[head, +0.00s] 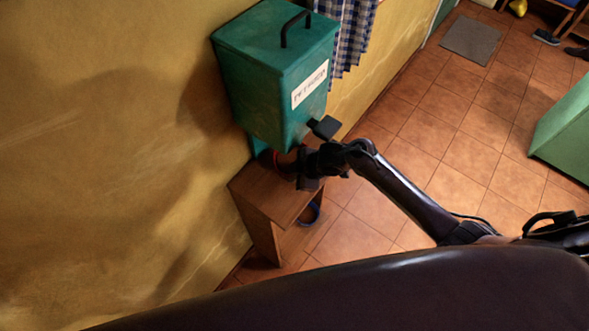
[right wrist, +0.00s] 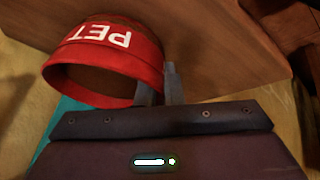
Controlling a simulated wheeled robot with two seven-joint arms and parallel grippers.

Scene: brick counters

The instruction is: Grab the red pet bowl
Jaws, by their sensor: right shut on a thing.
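The red pet bowl (right wrist: 105,58) has white "PET" lettering, which appears upside down in the right wrist view. My right gripper (right wrist: 160,84) is shut on the bowl's rim, at the bowl's right side in that view. In the head view the right gripper (head: 309,168) is above the wooden stand, just under the green dispenser, and hides most of the bowl. I cannot tell whether the bowl still touches the stand. My left gripper is not in view.
The green dispenser (head: 262,90) with a black handle hangs close above the right gripper, near the yellow wall. The wooden stand (head: 262,192) is below, with a blue bowl (head: 310,213) low beside it. Tiled floor (head: 440,140) is open to the right.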

